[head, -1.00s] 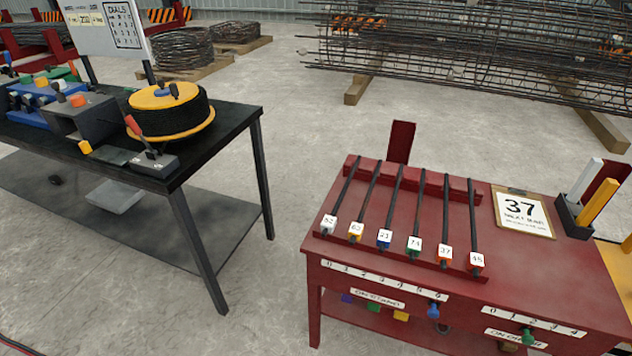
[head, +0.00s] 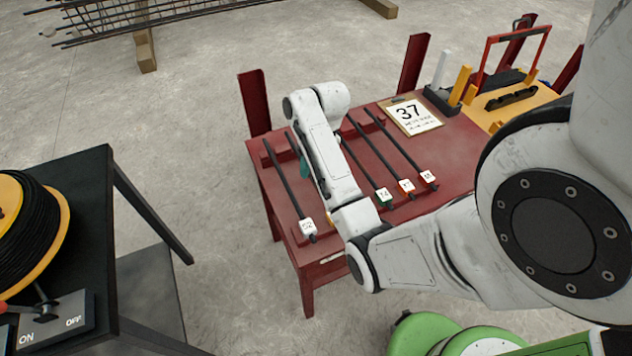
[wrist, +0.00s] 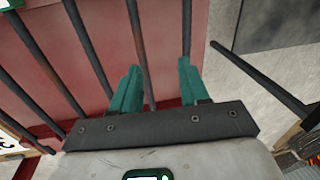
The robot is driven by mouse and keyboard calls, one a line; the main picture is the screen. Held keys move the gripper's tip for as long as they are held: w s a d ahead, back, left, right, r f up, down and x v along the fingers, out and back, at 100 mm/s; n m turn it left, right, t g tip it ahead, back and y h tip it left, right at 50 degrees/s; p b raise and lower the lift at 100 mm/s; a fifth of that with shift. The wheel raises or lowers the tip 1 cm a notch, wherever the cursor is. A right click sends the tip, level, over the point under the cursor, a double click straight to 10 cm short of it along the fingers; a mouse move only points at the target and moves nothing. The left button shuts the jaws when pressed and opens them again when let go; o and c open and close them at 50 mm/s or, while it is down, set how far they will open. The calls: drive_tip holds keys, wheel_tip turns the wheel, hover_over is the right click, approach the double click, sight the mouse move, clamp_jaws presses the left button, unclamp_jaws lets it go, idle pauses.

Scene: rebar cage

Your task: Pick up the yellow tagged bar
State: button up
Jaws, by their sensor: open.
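The yellow tagged bar is the second dark bar from the left on the red rack table. In the head view its far part (head: 291,145) shows beside my arm, which hides most of it; a small yellow patch shows at the near end. My gripper (wrist: 157,85) has its teal fingers apart, pointing down over the rack. In the wrist view a dark bar (wrist: 134,30) runs between the fingers, apparently this one; its tag is out of view. The fingers are not closed on it. A teal finger also shows in the head view (head: 304,168).
The white-tagged bar (head: 289,190) lies left of my gripper. The green-tagged bar (head: 370,174) and two more bars lie right of my arm. A black table (head: 95,200) stands at left, with open floor between.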

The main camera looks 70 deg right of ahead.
sight(310, 175)
drive_tip(key=s+d+r, duration=0.2)
drive_tip(key=d, duration=0.1)
drive_tip(key=shift+m, duration=0.5)
drive_tip(key=shift+w+a+f+p, duration=0.2)
drive_tip(key=shift+f+p, duration=0.05)
drive_tip(key=shift+f, duration=1.55)
drive_tip(key=shift+w+a+f+p, duration=0.15)
drive_tip(key=shift+a+f+p, duration=0.1)
drive_tip(key=shift+f, duration=1.6)
drive_tip(key=shift+w+a+f+p, duration=0.15)
drive_tip(key=shift+w+f+p, duration=0.1)
drive_tip(key=shift+f, duration=1.55)
drive_tip(key=shift+c, duration=0.4)
clamp_jaws()
drive_tip(key=shift+r, duration=0.1)
